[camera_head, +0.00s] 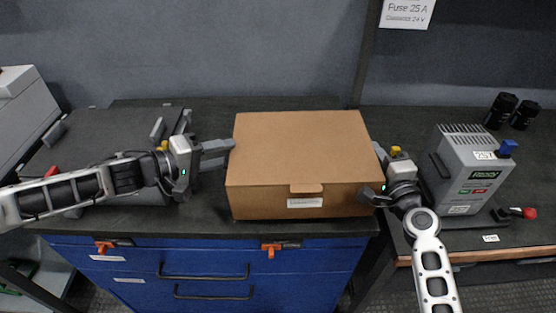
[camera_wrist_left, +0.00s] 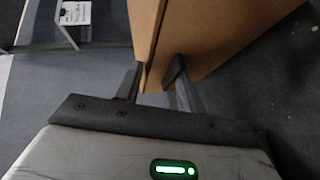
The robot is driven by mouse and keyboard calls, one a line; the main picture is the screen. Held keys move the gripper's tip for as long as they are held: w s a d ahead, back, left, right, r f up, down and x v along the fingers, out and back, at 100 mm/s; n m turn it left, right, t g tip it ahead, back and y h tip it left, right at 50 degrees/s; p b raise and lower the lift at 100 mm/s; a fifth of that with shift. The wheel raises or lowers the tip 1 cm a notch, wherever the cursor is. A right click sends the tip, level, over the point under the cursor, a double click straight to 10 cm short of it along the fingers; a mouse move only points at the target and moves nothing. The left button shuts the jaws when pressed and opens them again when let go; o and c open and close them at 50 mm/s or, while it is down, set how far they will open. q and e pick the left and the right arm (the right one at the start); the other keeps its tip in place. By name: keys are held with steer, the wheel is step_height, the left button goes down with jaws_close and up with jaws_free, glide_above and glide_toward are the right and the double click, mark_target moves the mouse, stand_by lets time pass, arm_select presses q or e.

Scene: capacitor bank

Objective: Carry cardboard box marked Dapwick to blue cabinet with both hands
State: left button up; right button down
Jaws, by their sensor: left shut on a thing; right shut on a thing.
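The brown cardboard box (camera_head: 300,150) is closed, with a small white label on its front too small to read. It is level over the dark top of the blue cabinet (camera_head: 205,262); I cannot tell whether it rests there or hangs just above. My left gripper (camera_head: 230,147) is shut on the box's left side. In the left wrist view the box (camera_wrist_left: 200,40) has its edge between the two fingers (camera_wrist_left: 156,80). My right gripper (camera_head: 376,172) is shut on the box's right side, its fingertips partly hidden.
A grey device (camera_head: 470,170) with a blue knob stands close to my right gripper. Two black cylinders (camera_head: 512,110) stand behind it. A dark grey panel-like unit (camera_head: 90,145) lies left, under my left arm. The cabinet front has orange latches (camera_head: 271,249) and black handles (camera_head: 205,277).

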arm_select(q)
steer(key=shift+s+d+f, duration=0.1)
steer(key=shift+s+d, duration=0.1)
steer(key=shift+d, duration=0.1)
arm_select(e)
steer(key=shift+a, duration=0.3)
